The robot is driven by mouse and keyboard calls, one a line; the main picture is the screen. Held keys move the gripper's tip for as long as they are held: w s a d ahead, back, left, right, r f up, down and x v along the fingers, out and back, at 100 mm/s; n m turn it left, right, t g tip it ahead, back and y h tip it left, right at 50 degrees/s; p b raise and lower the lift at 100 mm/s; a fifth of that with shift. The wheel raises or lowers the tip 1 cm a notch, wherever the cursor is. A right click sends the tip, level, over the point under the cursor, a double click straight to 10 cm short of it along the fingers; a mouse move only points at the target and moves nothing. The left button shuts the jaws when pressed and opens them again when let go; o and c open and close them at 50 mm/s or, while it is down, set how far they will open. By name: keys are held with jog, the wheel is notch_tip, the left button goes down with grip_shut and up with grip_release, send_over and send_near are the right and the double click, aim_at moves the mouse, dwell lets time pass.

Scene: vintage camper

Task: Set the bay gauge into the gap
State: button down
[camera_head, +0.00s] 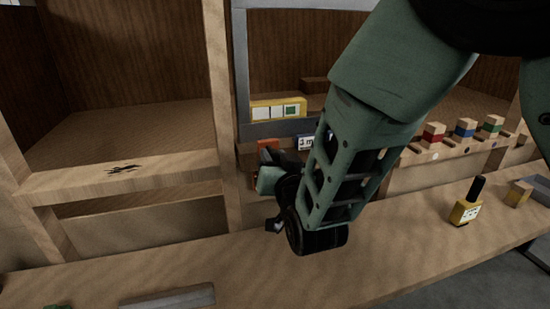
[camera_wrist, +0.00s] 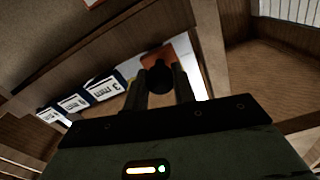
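An orange block (camera_head: 267,144) is at the left end of a row of white-and-blue blocks marked 3 mm (camera_head: 305,142), in a low opening under the shelf. It also shows in the wrist view (camera_wrist: 160,56), beside the row (camera_wrist: 104,87). My gripper (camera_wrist: 160,80) has its fingers on either side of a dark rounded handle in front of the orange block. The handle seems to fill the space between them. In the head view my gripper (camera_head: 268,182) is at the opening, partly hidden by my arm. I cannot tell which piece is the bay gauge; the gap is not clearly visible.
A yellow block with a black handle (camera_head: 467,209) stands on the bench at right, beside a wooden block (camera_head: 518,193). A yellow holder (camera_head: 278,110) sits above the opening. Red (camera_head: 433,133), blue (camera_head: 465,127) and green (camera_head: 494,123) blocks line a ledge. A wooden post (camera_head: 222,110) stands close left.

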aim_at(269, 146)
jog(key=b+x, duration=0.1)
jog(key=x, duration=0.2)
jog(key=shift+w+f, duration=0.1)
jog(key=shift+w, duration=0.2)
jog(key=shift+w+a, duration=0.15)
jog(key=shift+w, duration=0.15)
jog(key=c, duration=1.1)
grip_release()
jog(key=shift+w, duration=0.15)
jog(key=shift+c, duration=0.2)
